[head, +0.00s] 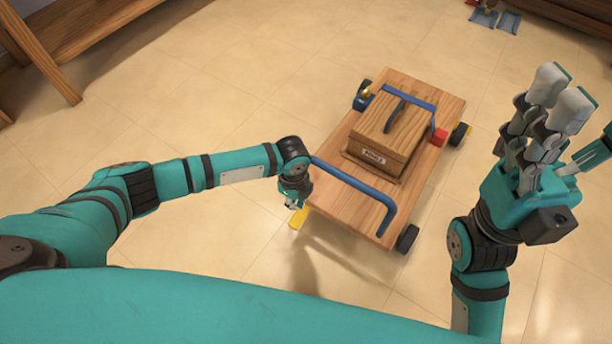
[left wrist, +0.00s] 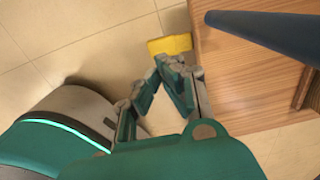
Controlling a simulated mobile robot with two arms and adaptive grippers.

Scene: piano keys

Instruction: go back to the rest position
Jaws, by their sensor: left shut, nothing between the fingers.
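My left gripper (head: 294,203) hangs fingers down beside the near left corner of a wooden cart (head: 330,205). Its fingers are shut and empty; they also show in the left wrist view (left wrist: 182,70), close to a yellow block (left wrist: 170,44) at the cart's edge. I cannot tell whether they touch it. The yellow block shows below the gripper in the head view (head: 298,218). My right gripper (head: 552,100) is raised at the right, with pale fingertips pointing up and apart from the cart; its opening is unclear.
A wooden box (head: 388,140) with a dark handle sits on the cart. A blue bar (head: 360,187) curves over the cart's near end, close to my left gripper. Black wheels (head: 408,238) stand at the corners. A wooden bench (head: 75,45) is at upper left. The tiled floor between is clear.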

